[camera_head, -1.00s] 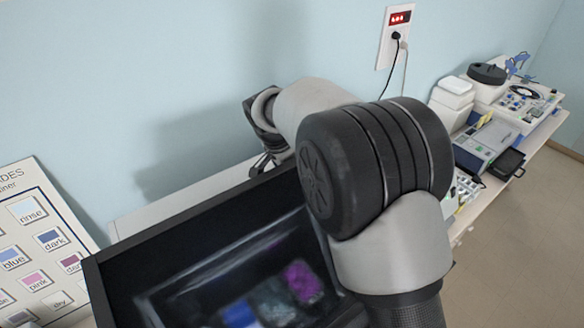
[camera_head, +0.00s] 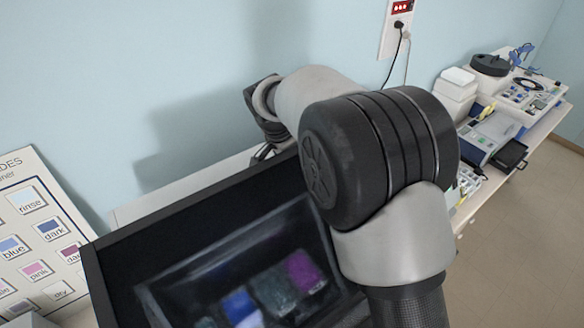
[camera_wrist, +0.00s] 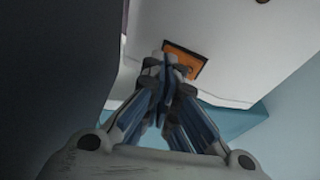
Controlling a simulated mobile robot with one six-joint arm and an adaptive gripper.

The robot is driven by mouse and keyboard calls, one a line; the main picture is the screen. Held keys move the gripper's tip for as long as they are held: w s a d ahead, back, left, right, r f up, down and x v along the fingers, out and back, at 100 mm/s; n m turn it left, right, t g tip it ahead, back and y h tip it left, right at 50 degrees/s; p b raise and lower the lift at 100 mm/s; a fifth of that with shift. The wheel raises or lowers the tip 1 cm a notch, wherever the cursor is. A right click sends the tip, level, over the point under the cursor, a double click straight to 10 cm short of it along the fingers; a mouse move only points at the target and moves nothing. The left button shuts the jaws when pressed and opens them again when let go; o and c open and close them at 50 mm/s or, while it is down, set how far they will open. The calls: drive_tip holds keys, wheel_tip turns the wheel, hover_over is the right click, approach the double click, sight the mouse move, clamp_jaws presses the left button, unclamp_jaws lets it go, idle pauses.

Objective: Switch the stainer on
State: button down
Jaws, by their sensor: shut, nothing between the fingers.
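In the wrist view my gripper (camera_wrist: 169,64) is shut and empty, with its fingertips together. Its tips overlap a small orange panel (camera_wrist: 199,63) with a darker middle, set on a pale housing (camera_wrist: 245,50) that may be the stainer. I cannot tell whether the tips touch the panel, and they hide part of it, including any switch there. In the head view my gripper is hidden; my arm's dark joint blocks the middle. A large black-framed screen (camera_head: 110,272) with blurred blue and purple slide shapes stands in front; I cannot tell if it belongs to the stainer.
A board of labelled colour cards (camera_head: 28,178) leans at the left. A wall socket with a red display (camera_head: 393,38) has a plug and cables in it. White boxes (camera_head: 456,97) and lab devices (camera_head: 490,133) crowd the bench at right. Open floor (camera_head: 535,240) lies at lower right.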

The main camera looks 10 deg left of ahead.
drive_tip(key=shift+r, duration=0.6)
drive_tip(key=shift+r, duration=0.1)
drive_tip(key=shift+a+r, duration=0.1)
drive_tip(key=shift+r, duration=0.25)
drive_tip(key=v, duration=1.1)
drive_tip(key=shift+s, duration=0.1)
